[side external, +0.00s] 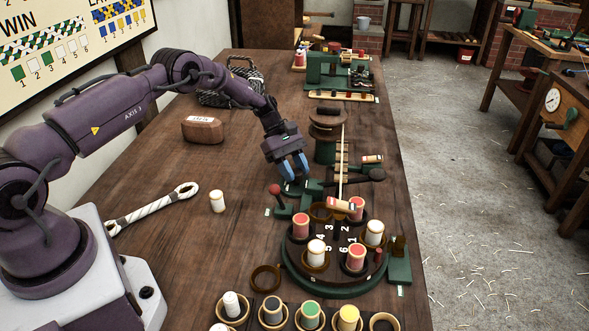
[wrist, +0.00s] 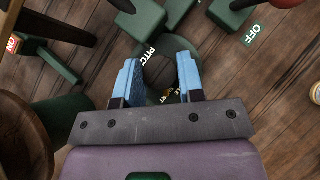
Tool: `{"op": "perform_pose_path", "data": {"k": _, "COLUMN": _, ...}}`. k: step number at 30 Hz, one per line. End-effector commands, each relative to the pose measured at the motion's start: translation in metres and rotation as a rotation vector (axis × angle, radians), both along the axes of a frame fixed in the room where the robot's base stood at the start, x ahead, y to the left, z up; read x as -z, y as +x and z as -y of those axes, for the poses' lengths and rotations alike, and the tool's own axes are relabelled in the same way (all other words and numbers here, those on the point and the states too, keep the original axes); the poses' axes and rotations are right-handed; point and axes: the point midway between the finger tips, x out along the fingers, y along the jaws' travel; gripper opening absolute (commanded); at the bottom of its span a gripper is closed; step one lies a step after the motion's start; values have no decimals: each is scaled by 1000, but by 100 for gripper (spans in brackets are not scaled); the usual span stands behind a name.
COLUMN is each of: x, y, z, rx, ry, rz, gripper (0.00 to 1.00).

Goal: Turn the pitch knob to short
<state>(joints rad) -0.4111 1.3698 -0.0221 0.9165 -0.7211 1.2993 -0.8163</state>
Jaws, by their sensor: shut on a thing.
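My gripper (side external: 292,170) points down at a green machine part on the bench, with its blue fingers low over it. In the wrist view my gripper (wrist: 160,82) has its fingers on both sides of the dark round pitch knob (wrist: 158,72), shut on it. The knob sits on a green base with white lettering; "PITC" shows and the rest is partly covered. A few letters near the right finger are too hidden to read in full. Which way the knob points cannot be told. In the side view the fingers hide the knob.
A red-ball lever (side external: 275,190) stands just left of the fingers, by an OFF label (wrist: 253,36). A numbered round bobbin table (side external: 300,262) stands in front. A white bobbin (side external: 217,201), a wrapped ring-ended tool (side external: 150,208) and a brown block (side external: 202,130) lie left, with bare bench between.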

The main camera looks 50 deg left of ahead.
Motion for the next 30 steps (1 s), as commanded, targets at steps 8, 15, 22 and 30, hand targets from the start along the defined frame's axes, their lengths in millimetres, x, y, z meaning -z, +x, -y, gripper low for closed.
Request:
{"op": "perform_pose_path", "data": {"k": 8, "x": -1, "y": 0, "z": 0, "rx": 15, "ry": -3, "rz": -1, "gripper": 12}}
{"op": "perform_pose_path", "data": {"k": 15, "x": -1, "y": 0, "z": 1, "rx": 13, "ry": -4, "rz": -1, "gripper": 49}}
{"op": "perform_pose_path", "data": {"k": 22, "x": -1, "y": 0, "z": 0, "rx": 12, "ry": -3, "rz": -1, "gripper": 61}}
{"op": "perform_pose_path", "data": {"k": 30, "x": -12, "y": 1, "z": -12, "rx": 9, "ry": -1, "rz": 2, "gripper": 61}}
